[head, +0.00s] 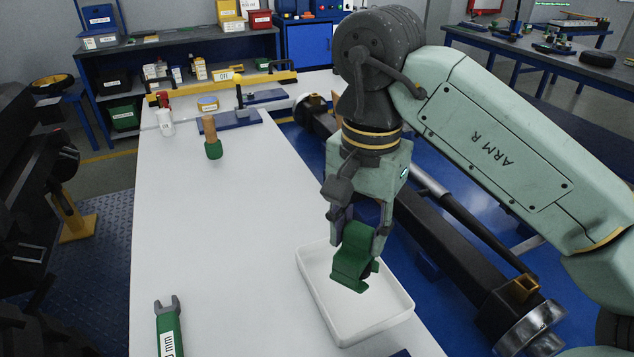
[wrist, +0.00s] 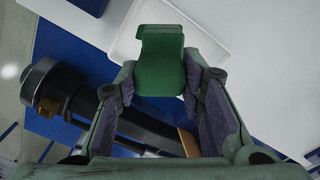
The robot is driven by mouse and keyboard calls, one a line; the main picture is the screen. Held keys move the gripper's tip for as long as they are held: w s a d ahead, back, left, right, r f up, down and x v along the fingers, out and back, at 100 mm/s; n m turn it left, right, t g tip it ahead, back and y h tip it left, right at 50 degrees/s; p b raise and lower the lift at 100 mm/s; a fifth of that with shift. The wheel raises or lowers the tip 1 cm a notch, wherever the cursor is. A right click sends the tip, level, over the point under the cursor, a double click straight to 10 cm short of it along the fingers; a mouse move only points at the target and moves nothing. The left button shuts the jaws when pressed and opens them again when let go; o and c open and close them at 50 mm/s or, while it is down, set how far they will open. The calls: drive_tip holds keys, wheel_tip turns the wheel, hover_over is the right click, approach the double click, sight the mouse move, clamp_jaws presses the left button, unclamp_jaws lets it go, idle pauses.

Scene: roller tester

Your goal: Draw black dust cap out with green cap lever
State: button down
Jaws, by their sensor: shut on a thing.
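My gripper (head: 362,235) is shut on a green lever-like piece (head: 352,258), which I take to be the green cap lever. It is held above the white tray (head: 304,262). In the wrist view the green piece (wrist: 160,65) sits between the two fingertips (wrist: 158,88), its broad flat face toward the camera, with a white tray edge behind it. A small dark part shows beside the green piece in the head view, but I cannot tell what it is. I cannot pick out the black dust cap with certainty in either view.
A long dark roller assembly (head: 440,235) lies on a blue base right of the white table (head: 225,250). A green-handled wrench (head: 170,330) lies at the near left. A wooden-handled green tool (head: 211,140) and a yellow rail (head: 225,85) are farther back. The table's middle is clear.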

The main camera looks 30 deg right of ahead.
drive_tip(key=w+a+r+n+p, duration=0.2)
drive_tip(key=w+r+n+p, duration=0.1)
drive_tip(key=w+n, duration=0.2)
drive_tip(key=shift+w+a+r, duration=0.25)
drive_tip(key=shift+w+r, duration=0.15)
drive_tip(key=shift+w, duration=0.2)
drive_tip(key=shift+f+b, duration=1.6)
drive_tip(key=shift+f, duration=0.65)
drive_tip(key=shift+s+d+t+y+b, duration=0.4)
drive_tip(key=shift+d+y+b, duration=0.15)
drive_tip(key=shift+y, duration=0.1)
drive_tip(key=shift+s+d+t+y+b, duration=0.25)
drive_tip(key=shift+d+t+y+b, duration=0.2)
drive_tip(key=shift+y, duration=0.2)
